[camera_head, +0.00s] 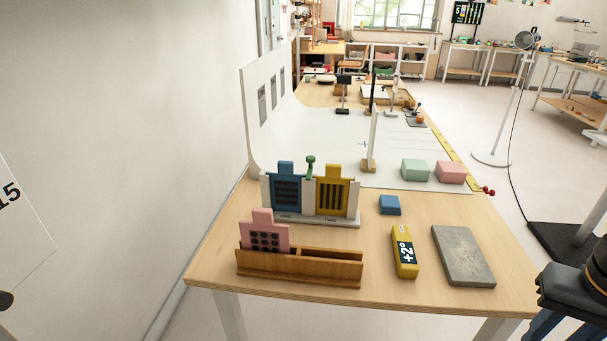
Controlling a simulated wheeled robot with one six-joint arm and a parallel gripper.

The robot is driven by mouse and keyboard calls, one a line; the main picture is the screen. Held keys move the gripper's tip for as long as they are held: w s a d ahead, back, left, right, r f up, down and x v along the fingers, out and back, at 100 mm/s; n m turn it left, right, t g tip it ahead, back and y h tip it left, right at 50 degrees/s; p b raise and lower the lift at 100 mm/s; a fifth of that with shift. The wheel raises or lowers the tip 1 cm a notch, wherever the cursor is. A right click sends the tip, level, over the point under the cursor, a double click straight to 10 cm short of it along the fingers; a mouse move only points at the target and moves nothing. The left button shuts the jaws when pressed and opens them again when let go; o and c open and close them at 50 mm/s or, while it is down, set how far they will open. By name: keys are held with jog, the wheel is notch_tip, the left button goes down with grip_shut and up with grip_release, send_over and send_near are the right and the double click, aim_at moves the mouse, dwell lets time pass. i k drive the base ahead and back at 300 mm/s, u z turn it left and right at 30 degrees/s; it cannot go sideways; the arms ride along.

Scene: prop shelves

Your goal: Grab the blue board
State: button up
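The blue board (286,188) stands upright in the left slot of a white holder (312,220) on the near part of the wooden table. It has a tab on top and a dark slatted panel on its front. A yellow board (332,190) of like shape stands in the right slot, with dark vertical bars. A pink board (264,232) with dark dots stands in the left part of a wooden rack in front.
The wooden rack (325,270) stands in front of the white holder. Green (415,170) and pink blocks (451,173) sit behind. A dark object (575,291) fills the lower right edge.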

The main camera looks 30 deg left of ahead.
aim_at(286, 190)
jog(key=u, duration=1.35)
jog(key=i, duration=0.25)
jog(key=u, duration=0.55)
